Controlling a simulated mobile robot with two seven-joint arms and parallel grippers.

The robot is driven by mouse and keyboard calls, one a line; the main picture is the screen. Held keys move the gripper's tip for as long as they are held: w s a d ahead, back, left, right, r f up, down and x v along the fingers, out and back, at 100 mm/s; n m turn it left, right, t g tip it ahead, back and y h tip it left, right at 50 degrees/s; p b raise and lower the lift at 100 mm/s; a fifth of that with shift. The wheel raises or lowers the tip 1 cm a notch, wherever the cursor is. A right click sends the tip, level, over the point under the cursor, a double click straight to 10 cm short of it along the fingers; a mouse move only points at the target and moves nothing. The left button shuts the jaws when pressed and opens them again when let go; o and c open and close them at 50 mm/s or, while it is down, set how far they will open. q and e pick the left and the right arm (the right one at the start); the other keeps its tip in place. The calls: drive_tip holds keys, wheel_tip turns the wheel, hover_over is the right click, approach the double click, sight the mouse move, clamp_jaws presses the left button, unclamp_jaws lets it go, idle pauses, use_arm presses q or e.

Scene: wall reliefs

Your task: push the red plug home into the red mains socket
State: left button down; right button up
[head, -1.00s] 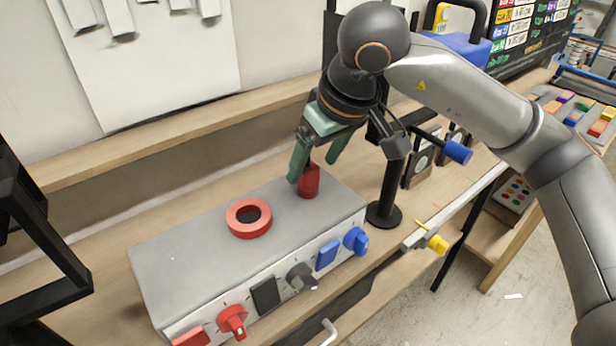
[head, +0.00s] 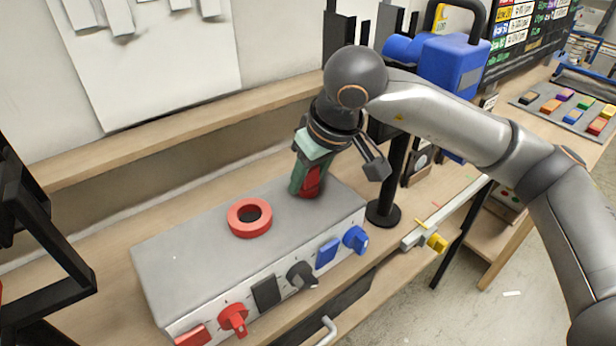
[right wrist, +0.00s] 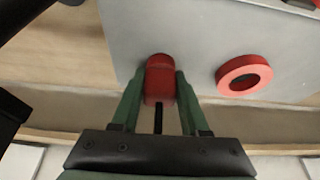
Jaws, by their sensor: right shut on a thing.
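The red plug (head: 311,182) stands on the right end of the grey box's top, apart from the socket. It also shows in the right wrist view (right wrist: 160,80). My right gripper (head: 305,185) has its green fingers shut on the plug, one on each side; the gripper also shows in the right wrist view (right wrist: 160,90). The red mains socket (head: 262,226) is a red ring with a dark hole on the same box top, left of the plug. It shows in the right wrist view (right wrist: 230,78) too. The plug's lower end is hard to see. My left gripper is not seen.
The grey box (head: 185,250) has red, black and blue switches and knobs along its front. A black post on a round base (head: 383,214) stands close to the box's right end. A wooden ledge (head: 200,125) runs behind. The box top between plug and socket is clear.

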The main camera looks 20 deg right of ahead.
clamp_jaws()
drive_tip(key=shift+r, duration=0.1)
